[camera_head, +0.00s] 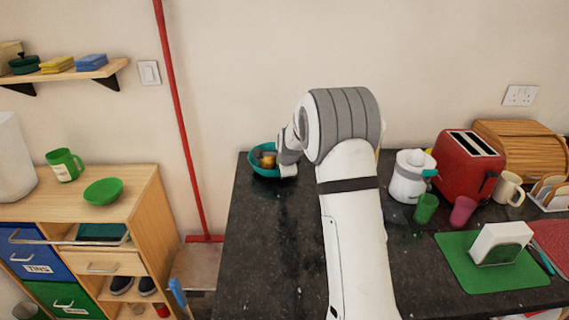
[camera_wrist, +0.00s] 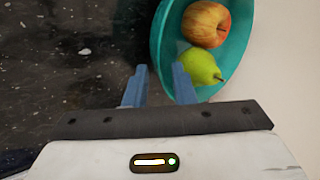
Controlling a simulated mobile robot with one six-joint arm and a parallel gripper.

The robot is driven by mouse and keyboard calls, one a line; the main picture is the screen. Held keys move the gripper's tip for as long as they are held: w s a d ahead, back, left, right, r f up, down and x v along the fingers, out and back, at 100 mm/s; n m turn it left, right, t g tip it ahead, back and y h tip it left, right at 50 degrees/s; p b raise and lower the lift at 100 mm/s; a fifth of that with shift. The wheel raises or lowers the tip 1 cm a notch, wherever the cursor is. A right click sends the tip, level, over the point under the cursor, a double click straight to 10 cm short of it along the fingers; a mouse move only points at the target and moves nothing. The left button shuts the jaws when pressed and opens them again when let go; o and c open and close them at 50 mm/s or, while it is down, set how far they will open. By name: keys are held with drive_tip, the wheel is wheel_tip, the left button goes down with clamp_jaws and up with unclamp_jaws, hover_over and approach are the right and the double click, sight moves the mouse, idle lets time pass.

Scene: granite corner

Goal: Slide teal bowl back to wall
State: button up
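The teal bowl (camera_head: 253,166) sits on the dark granite counter at its back left corner, near the wall (camera_head: 240,90). In the wrist view the bowl (camera_wrist: 240,45) holds a red-yellow apple (camera_wrist: 206,24) and a green pear (camera_wrist: 204,66). The bowl's right edge borders the pale wall there; I cannot tell whether they touch. My gripper (camera_wrist: 160,75) is at the bowl's near edge, its two blue fingers apart. The left finger is outside the bowl, and the right one overlaps the rim and inside. In the head view my wrist hides the bowl's right side and the fingertips.
On the right of the counter stand a white juicer (camera_head: 408,181), a red toaster (camera_head: 466,166), a green cup (camera_head: 425,208) and a pink cup (camera_head: 462,211). The counter's front left is clear.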

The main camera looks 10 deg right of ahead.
drive_tip(key=shift+x, duration=1.7)
drive_tip(key=shift+c, duration=0.2)
clamp_jaws()
